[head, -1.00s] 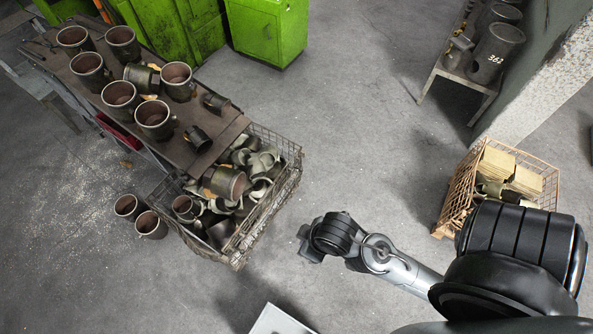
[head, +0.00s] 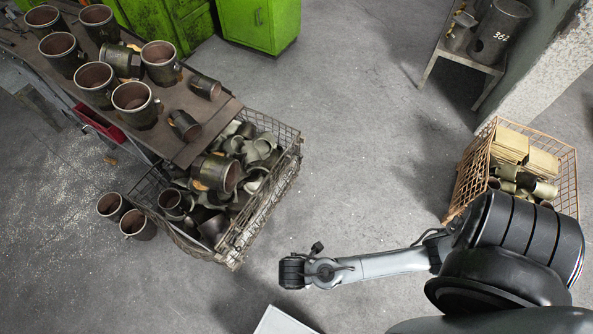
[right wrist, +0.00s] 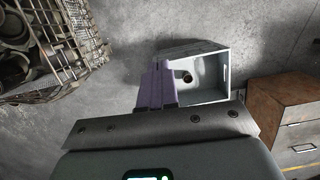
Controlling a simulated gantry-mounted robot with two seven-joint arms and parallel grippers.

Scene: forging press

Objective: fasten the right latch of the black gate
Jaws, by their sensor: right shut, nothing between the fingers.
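The black gate and its right latch do not show in any view. My right arm comes in from the right in the head view, and its dark wrist end (head: 291,272) is over the floor, to the right of the wire crate. The fingers are hidden there. In the right wrist view my right gripper (right wrist: 158,68) shows purple fingers shut together and empty. Behind them, a light grey open box (right wrist: 208,95) stands on the floor with a small dark round thing inside. My left gripper is not in view.
A wire crate (head: 283,180) of metal parts stands under the end of a bench (head: 228,112) carrying several metal cups. It also shows in the right wrist view (right wrist: 75,62). A rusty wire basket (head: 567,170) stands right. A brown cabinet (right wrist: 262,95) is right. Floor between is clear.

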